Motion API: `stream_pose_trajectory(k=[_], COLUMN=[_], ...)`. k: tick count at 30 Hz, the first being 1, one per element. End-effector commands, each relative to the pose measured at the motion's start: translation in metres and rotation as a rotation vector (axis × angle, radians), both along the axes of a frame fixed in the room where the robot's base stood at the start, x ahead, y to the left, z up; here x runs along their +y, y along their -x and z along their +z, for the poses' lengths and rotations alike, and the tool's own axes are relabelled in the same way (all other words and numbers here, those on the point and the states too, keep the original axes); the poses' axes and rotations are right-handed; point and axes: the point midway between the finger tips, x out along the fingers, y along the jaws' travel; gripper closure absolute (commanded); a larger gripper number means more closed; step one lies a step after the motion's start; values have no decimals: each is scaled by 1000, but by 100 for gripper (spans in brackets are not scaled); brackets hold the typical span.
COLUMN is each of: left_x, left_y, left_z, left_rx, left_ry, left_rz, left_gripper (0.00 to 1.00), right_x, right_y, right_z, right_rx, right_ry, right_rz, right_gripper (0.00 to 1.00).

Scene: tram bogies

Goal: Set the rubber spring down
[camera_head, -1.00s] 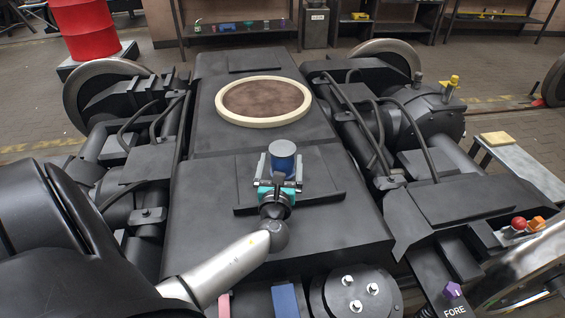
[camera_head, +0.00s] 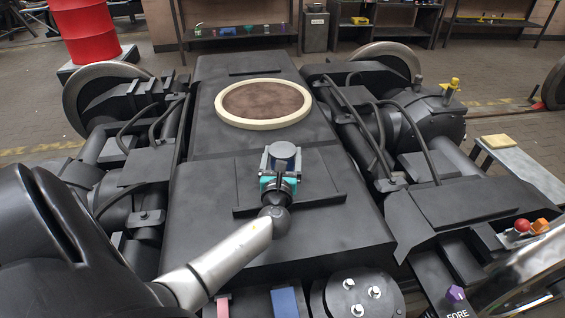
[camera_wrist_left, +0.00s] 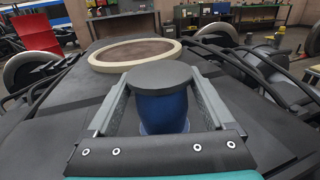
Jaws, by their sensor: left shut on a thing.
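The rubber spring is a blue cylinder with a dark grey top (camera_head: 283,151). It stands upright between the fingers of my left gripper (camera_head: 281,160), over the near part of the black bogie frame (camera_head: 325,228). In the left wrist view the blue body (camera_wrist_left: 163,113) sits between the two grey fingers of the left gripper (camera_wrist_left: 160,105), which is shut on it. The spring's underside is hidden, so I cannot tell whether it touches the frame. My right gripper is not in view.
A round brown plate with a pale rim (camera_head: 221,107) lies on the frame beyond the spring. Black hoses (camera_head: 385,150) run along the right side. A grey side table (camera_head: 520,166) stands at the right. A red drum (camera_head: 88,32) is at back left.

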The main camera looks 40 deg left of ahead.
Motion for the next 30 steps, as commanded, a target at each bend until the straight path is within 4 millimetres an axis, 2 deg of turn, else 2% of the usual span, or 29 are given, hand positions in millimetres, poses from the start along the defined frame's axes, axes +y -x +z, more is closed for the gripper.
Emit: stream_pose_trajectory(k=[2,16,30], left_x=[0,0,0], left_y=[0,0,0], left_z=[0,1,7], left_rx=[0,-2,-3], left_ry=[0,-2,-1], left_rz=[0,0,0], left_gripper=[48,100,100], right_x=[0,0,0], right_y=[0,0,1], right_z=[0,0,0], right_rx=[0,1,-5], right_ry=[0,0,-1], right_rz=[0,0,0], right_gripper=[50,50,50])
